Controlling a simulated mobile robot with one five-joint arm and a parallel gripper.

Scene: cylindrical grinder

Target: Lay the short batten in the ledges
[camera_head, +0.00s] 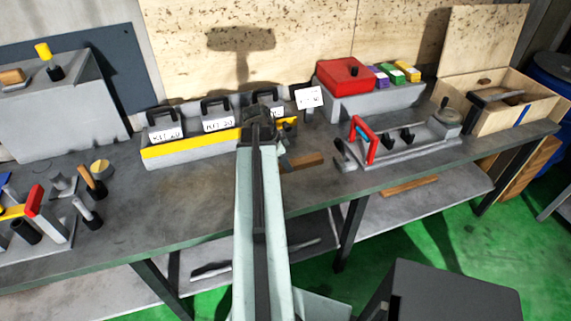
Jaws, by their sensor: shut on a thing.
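My gripper (263,128) is at the far end of my arm, over the bench in front of the yellow-fronted grey holder. Its fingertips are mostly hidden behind my own arm. A short brown wooden batten (303,160) shows just right of my arm, low over the bench top, with its left part hidden. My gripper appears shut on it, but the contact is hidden. I cannot tell whether the batten touches the bench. I cannot make out the ledges clearly.
The grey holder (190,153) carries several black-handled, labelled blocks. A red box (350,77) stands on a grey block behind. A grey fixture with a red frame (364,140) is to the right. Another wooden strip (410,187) lies on the lower shelf.

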